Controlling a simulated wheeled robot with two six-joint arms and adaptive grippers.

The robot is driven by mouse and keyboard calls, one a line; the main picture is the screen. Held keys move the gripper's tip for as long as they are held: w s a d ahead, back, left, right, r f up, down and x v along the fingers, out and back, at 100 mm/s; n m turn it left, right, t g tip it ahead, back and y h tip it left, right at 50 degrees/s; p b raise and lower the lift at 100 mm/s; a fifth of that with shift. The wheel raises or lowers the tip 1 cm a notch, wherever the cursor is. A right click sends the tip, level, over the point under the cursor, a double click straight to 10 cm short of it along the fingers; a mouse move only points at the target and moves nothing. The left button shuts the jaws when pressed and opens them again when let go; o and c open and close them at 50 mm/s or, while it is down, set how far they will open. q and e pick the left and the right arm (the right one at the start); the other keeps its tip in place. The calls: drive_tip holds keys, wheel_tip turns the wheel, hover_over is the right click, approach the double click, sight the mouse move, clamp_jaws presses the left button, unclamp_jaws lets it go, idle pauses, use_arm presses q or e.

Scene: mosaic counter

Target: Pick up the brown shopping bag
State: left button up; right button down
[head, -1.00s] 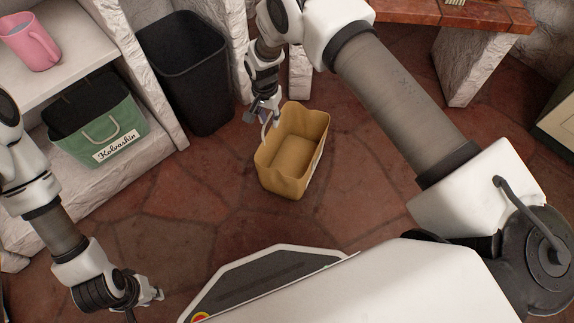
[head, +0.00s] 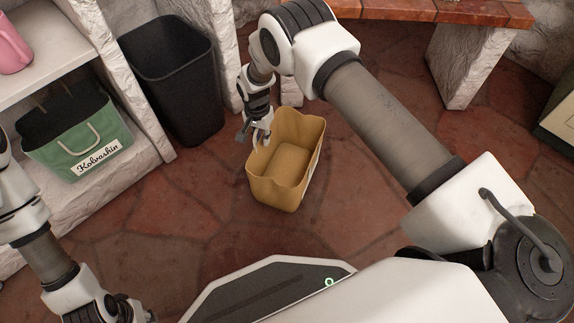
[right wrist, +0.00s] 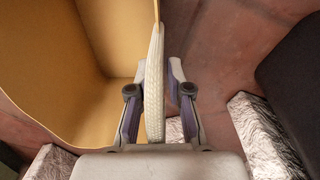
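The brown shopping bag (head: 281,192) stands upright and open at the top on the floor, in the middle of the head view. My right gripper (head: 258,138) is at its left rim. In the right wrist view, the bag's pale handle (right wrist: 154,95) runs between the two fingers of my right gripper (right wrist: 158,72). The fingers are apart, one on each side of the handle, with a gap visible on the right side. My left gripper (head: 142,312) is at the bottom left of the head view, far from the bag, partly cut off and too small to read.
A black bin (head: 178,85) stands behind and left of the bag. A green bag (head: 85,150) labelled Kolvashin sits on a low ledge, with a pink mug (head: 12,48) on the shelf above. The floor (head: 180,215) left of the bag is clear.

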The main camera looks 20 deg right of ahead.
idle(0.4)
drive_tip(key=shift+r+p, duration=0.45)
drive_tip(key=shift+r, duration=0.1)
drive_tip(key=r+p, duration=0.2)
drive_tip(key=r, duration=0.1)
drive_tip(key=shift+s+a+r+p, duration=0.1)
drive_tip(key=shift+s+a+p, duration=0.1)
drive_tip(key=shift+p, duration=0.15)
drive_tip(key=s+a+p, duration=0.9)
drive_tip(key=a+p, duration=0.1)
drive_tip(key=a, duration=0.2)
drive_tip(key=shift+a+r+p, duration=0.2)
drive_tip(key=shift+r+p, duration=0.1)
drive_tip(key=shift+r, duration=0.05)
drive_tip(key=shift+s, duration=0.1)
drive_tip(key=shift+r, duration=0.1)
